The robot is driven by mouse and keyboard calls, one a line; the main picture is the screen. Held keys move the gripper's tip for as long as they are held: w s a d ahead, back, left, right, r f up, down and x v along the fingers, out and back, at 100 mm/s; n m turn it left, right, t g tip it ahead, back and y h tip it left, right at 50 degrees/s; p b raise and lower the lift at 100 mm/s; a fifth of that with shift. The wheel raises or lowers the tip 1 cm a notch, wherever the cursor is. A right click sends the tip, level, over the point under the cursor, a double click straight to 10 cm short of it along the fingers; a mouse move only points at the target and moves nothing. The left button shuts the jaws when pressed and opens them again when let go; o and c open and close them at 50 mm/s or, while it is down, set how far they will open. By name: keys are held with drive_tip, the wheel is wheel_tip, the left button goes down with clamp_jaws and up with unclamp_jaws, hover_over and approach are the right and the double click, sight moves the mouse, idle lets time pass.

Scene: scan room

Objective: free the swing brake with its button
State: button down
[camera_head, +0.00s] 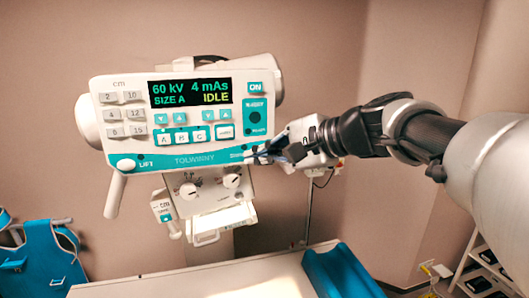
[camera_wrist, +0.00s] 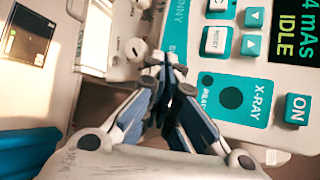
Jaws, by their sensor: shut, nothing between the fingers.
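The white control panel (camera_head: 140,140) of the X-ray head shows IDLE on its display (camera_head: 190,92). A teal strip (camera_head: 195,158) runs along its lower edge, with a round white LIFT button (camera_head: 126,164) at the left end. A partly covered label that seems to start with "SW" is at the right end of the strip. My gripper (camera_head: 256,155) is shut and empty, its tips at that right end. In the wrist view my fingertips (camera_wrist: 164,68) are together over the strip. The swing button is hidden behind them, and I cannot tell whether they touch it.
A box with knobs (camera_head: 210,192) hangs below the panel. The X-RAY field (camera_wrist: 232,95) and ON button (camera_wrist: 297,109) lie beside my fingers. A pale table (camera_head: 215,285) with a blue trough (camera_head: 342,272) is below; a blue apron (camera_head: 40,258) hangs at left.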

drive_tip(key=shift+w+a, duration=0.1)
drive_tip(key=shift+w, duration=0.25)
idle(0.6)
drive_tip(key=shift+s, duration=0.1)
drive_tip(key=shift+s+d, duration=0.25)
drive_tip(key=shift+s, duration=0.45)
drive_tip(key=shift+b, duration=0.35)
drive_tip(key=shift+s+d+b, duration=0.2)
drive_tip(key=shift+s+b, duration=0.1)
drive_tip(key=shift+s, duration=0.5)
drive_tip(key=shift+s+d+b, duration=0.25)
drive_tip(key=shift+s+b, duration=0.05)
drive_tip(key=shift+s, duration=0.5)
drive_tip(key=shift+s+d+b, duration=0.2)
drive_tip(key=shift+s+b, duration=0.1)
drive_tip(key=shift+s, duration=0.5)
drive_tip(key=shift+f, duration=0.1)
drive_tip(key=s+d+f+n+g+h+b, duration=0.1)
drive_tip(key=s+d+f+n+h+b, duration=0.2)
drive_tip(key=s+f+b, duration=0.4)
drive_tip(key=s+d+f+n+h+b, duration=0.4)
drive_tip(key=s+d+f+b, duration=0.2)
drive_tip(key=f, duration=1.9)
drive_tip(key=s+d+f+n+g+h+b, duration=0.1)
drive_tip(key=s+d+f+n+h+b, duration=0.2)
drive_tip(key=s+f+b, duration=0.7)
wheel_tip(320, 180, down, 6)
drive_tip(key=shift+s+d+f+g+h, duration=0.1)
drive_tip(key=shift+s+d+g+h, duration=0.25)
drive_tip(key=shift+d, duration=0.75)
